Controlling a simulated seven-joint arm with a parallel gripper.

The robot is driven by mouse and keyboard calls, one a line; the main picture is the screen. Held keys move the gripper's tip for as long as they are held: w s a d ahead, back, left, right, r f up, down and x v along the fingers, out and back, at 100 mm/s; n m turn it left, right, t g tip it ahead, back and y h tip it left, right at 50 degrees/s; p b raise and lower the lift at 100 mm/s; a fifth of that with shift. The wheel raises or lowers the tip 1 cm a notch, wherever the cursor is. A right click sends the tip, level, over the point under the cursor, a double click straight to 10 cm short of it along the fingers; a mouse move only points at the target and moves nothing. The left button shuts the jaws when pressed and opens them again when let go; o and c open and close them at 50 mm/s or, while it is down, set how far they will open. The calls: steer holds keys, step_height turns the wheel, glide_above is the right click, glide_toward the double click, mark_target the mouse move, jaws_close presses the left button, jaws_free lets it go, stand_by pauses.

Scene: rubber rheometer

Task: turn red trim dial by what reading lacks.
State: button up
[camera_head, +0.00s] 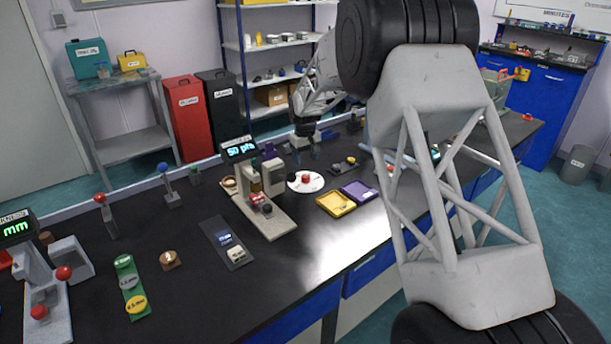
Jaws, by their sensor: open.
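The red trim dial (306,178) appears as a small red knob on a round white plate (296,187) on the black bench. Left of it stands a beige instrument (272,219) with a lit display (240,149) that seems to read "50 pts". A red part (257,198) also shows on this instrument; its details are too small to tell. My gripper (305,154) is open and points down, above and just behind the white plate. It appears apart from the red knob, with nothing seen between its fingers.
A yellow tray (325,208) and a purple tray (372,195) lie right of the plate. A dark card (216,228) and a green strip (124,264) lie in front left. Another gauge (70,259) with a display stands far left. My arm hides part of the bench's right side.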

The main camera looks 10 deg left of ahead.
mark_target(306, 176)
steer(key=n, duration=0.5)
steer(key=shift+f, duration=0.1)
stand_by(0.4)
steer(key=shift+w+f, duration=0.1)
steer(key=shift+f, duration=3.65)
steer(key=c, duration=0.9)
